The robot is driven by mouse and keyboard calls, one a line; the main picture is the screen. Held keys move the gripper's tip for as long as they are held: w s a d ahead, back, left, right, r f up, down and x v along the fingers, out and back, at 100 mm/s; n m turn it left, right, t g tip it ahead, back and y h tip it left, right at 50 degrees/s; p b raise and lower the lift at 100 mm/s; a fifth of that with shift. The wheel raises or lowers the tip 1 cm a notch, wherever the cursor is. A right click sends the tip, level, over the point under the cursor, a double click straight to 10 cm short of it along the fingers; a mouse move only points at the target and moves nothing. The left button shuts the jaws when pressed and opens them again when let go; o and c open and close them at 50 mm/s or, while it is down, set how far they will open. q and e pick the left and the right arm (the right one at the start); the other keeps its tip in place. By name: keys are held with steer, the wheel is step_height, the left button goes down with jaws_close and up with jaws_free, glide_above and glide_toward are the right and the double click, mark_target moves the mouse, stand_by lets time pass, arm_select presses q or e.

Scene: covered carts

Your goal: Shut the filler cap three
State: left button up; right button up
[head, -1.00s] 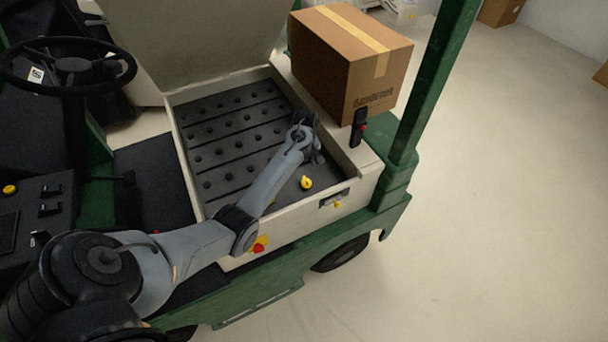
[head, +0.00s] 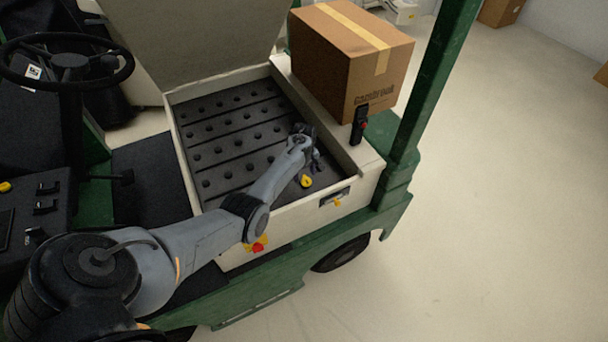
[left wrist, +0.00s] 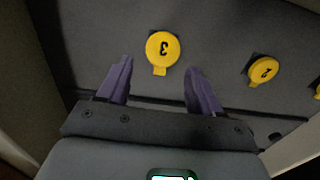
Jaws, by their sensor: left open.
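In the left wrist view, a round yellow filler cap marked 3 (left wrist: 162,50) lies just beyond my fingertips, roughly centred between them, with its tab toward me. I cannot tell whether it is raised or flat. My left gripper (left wrist: 158,75) is open and empty, its two purple-grey fingers apart and not visibly touching the cap. A yellow cap marked 2 (left wrist: 263,70) is to the right. In the head view, my left gripper (head: 314,159) is low inside the battery compartment, near its right side. A yellow cap (head: 306,181) shows just below it, its number unreadable. My right gripper is out of view.
The open compartment (head: 279,222) has pale walls and a dark battery top with several black caps. A cardboard box (head: 345,65) stands on the ledge behind, with a black handheld device (head: 359,124) beside it. A green post (head: 430,85) rises at the right. A raised cover (head: 195,35) stands behind.

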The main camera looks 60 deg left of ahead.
arm_select(q)
steer(key=shift+f, duration=0.4)
steer(key=c, duration=1)
steer(key=f+h+b, duration=0.1)
steer(key=h+b, duration=0.1)
steer(key=b, duration=0.3)
steer(key=a+f+h+b, duration=0.1)
steer(key=b, duration=0.3)
steer(key=shift+w+a+f+g+h+b, duration=0.1)
steer(key=shift+w+a+g+h+b, duration=0.1)
steer(key=shift+g+h+b, duration=0.15)
steer(key=shift+c, duration=0.3)
steer(key=shift+s+h+b, duration=0.1)
steer(key=shift+h+b, duration=0.15)
steer(key=shift+b, duration=0.05)
steer(key=shift+r, duration=0.2)
